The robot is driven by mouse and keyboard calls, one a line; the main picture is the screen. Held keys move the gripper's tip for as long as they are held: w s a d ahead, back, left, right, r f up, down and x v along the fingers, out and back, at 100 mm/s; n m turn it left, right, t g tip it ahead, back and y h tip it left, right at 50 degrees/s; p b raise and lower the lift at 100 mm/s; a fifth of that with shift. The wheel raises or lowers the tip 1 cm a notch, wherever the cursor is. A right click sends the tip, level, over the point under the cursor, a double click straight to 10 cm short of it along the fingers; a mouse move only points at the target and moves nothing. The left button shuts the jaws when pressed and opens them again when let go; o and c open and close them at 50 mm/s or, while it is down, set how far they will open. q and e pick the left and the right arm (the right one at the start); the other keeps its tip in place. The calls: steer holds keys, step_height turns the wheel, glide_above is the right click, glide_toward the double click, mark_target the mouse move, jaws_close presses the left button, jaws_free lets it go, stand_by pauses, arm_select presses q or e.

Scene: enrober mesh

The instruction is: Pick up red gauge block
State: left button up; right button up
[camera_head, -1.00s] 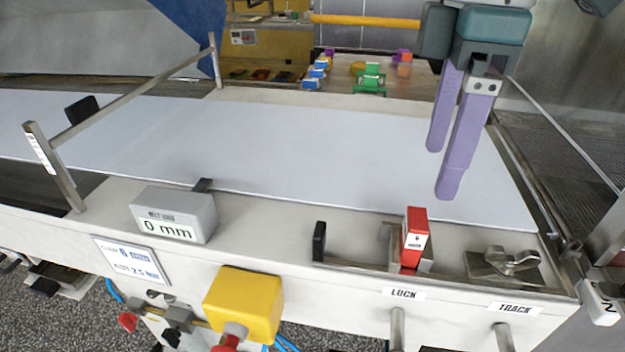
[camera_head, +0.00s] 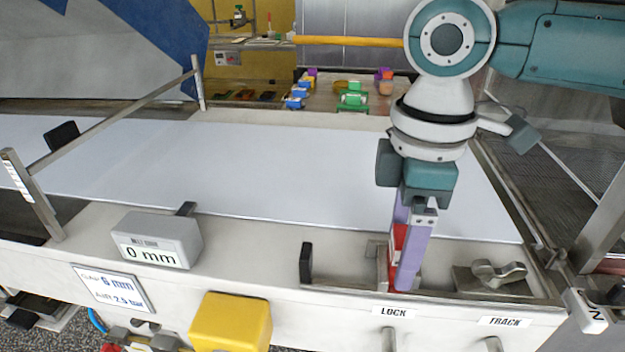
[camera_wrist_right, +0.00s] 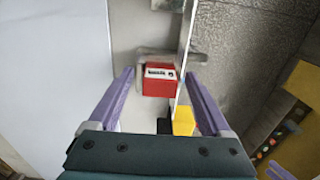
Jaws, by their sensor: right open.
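The red gauge block (camera_head: 397,243) stands in a small metal holder above the LOCK label, at the front edge of the machine. In the head view it is mostly hidden behind the purple fingers. My right gripper (camera_head: 404,275) points down at the block, with its fingers open. In the right wrist view the red block (camera_wrist_right: 159,80), with a white label, lies centred between the two spread fingers of my right gripper (camera_wrist_right: 160,82), with gaps at both sides.
A grey 0 mm gauge box (camera_head: 157,238) stands left on the ledge. A black upright tab (camera_head: 306,263) is left of the holder, and a metal wing knob (camera_head: 498,272) is right of it. A yellow box (camera_head: 230,322) hangs in front. The white belt (camera_head: 270,165) is clear.

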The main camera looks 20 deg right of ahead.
jaws_close()
stand_by(0.5)
steer(key=shift+r, duration=0.1)
